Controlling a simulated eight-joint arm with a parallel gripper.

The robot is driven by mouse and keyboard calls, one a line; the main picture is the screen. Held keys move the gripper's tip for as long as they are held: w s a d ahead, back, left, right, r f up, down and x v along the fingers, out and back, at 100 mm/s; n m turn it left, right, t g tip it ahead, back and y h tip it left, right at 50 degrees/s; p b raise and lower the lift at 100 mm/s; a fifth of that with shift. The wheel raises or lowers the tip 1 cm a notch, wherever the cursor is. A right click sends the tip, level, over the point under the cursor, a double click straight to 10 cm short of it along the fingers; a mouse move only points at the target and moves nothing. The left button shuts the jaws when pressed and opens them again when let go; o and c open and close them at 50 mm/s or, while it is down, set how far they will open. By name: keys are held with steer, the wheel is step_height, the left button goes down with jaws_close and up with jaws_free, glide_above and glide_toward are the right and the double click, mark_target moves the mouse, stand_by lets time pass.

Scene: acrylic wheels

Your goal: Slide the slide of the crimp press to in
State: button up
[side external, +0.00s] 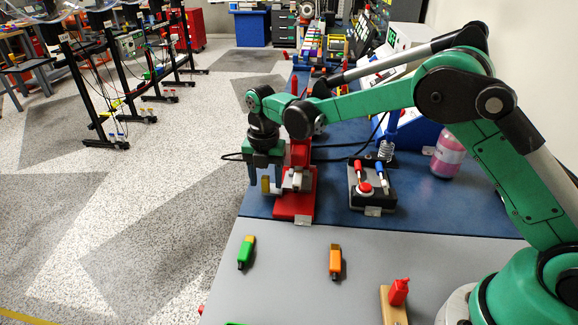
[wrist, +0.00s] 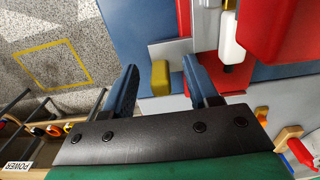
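The red crimp press (side external: 299,202) stands on the blue mat near the table's left edge; it also shows at the top right of the wrist view (wrist: 262,25). A grey plate (wrist: 172,48) sticks out from it on the left, with a yellow block (wrist: 160,76) at its end. I take this plate and block to be the slide. The yellow block also shows in the side view (side external: 265,184). My gripper (wrist: 160,65) is open, pointing down, with a blue finger on each side of the block and visible gaps to both. Contact below is not clear.
Right of the press is a dark box (side external: 372,200) with red and blue levers and a red button. A pink bottle (side external: 447,157) stands farther right. Green (side external: 245,251) and orange (side external: 335,261) objects lie on the grey front surface. Open floor lies left of the table.

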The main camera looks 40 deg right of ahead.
steer(key=shift+r, duration=0.1)
steer(key=shift+r, duration=2.7)
steer(key=shift+s+a+r, duration=0.1)
steer(key=shift+s+a, duration=0.05)
steer(key=shift+a, duration=0.15)
steer(key=s+d+r+m+t, duration=0.2)
steer(key=s+m, duration=0.6)
steer(key=m, duration=0.5)
steer(key=s+d+r+m+t, duration=0.3)
steer(key=s+d+m+t, duration=0.2)
steer(key=s+m, duration=0.4)
steer(key=m, duration=0.5)
steer(key=shift+s+r, duration=0.2)
